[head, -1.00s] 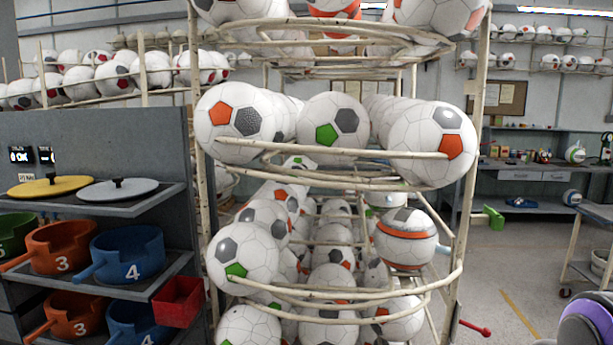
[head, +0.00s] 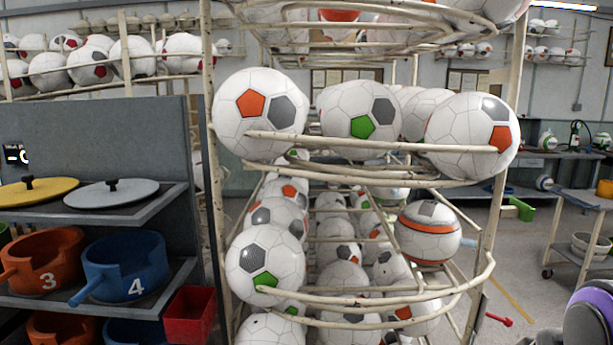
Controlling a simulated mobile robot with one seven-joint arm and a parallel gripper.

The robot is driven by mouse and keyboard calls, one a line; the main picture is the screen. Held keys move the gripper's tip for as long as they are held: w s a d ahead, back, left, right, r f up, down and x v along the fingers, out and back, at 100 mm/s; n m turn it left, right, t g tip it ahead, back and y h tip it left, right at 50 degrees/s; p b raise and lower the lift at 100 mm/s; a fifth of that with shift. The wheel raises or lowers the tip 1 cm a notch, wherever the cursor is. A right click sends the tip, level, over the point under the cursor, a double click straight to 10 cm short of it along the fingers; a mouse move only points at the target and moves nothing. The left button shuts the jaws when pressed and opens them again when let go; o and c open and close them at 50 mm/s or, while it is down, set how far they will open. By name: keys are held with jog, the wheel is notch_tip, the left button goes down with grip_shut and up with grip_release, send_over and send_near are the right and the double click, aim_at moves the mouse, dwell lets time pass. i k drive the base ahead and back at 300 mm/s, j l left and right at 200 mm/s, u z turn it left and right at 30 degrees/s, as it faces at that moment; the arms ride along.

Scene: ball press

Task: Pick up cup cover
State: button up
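Two flat round covers with black knobs lie on the upper shelf of the grey unit at the left. One is a yellow cover (head: 36,191), the other a light grey cover (head: 112,193) to its right, near the shelf's front edge. Below them stand cup-like pots with handles: an orange one marked 3 (head: 46,262) and a blue one marked 4 (head: 125,270). I cannot tell which cover the task means. My gripper is not in view.
A cream metal rack (head: 385,292) full of soccer balls stands close in front. A red bin (head: 189,316) hangs between it and the grey shelf unit (head: 165,213). Open floor (head: 515,265) shows at the right, with a cart (head: 582,235). A purple and grey object (head: 590,312) is at the lower right.

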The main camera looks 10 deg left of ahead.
aim_at(114, 193)
jog(key=j+z, duration=0.15)
jog(key=j, duration=2.4)
